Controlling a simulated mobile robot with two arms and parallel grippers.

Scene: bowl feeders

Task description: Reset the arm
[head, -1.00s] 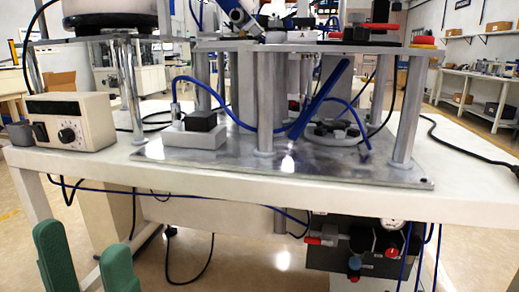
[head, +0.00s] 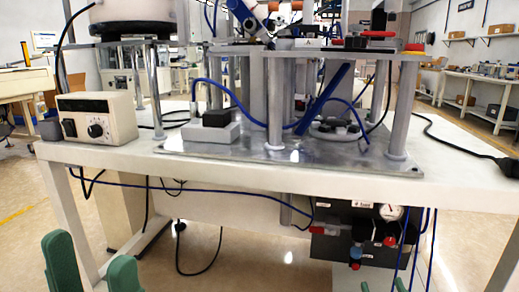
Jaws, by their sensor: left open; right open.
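My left gripper (head: 90,250) shows at the bottom left as two green fingers standing apart, with nothing between them. It is in front of the white table and below its top in the picture. Of my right gripper (head: 382,286) only two small green tips show at the bottom edge, right of centre, apart from each other. The rest of both arms is out of view.
The white table (head: 85,155) bears a metal base plate (head: 345,160) with posts, a control box (head: 98,117) with a knob, and a bowl feeder (head: 132,14). A pneumatic unit (head: 345,232) and blue hoses hang beneath. Floor shows lower left.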

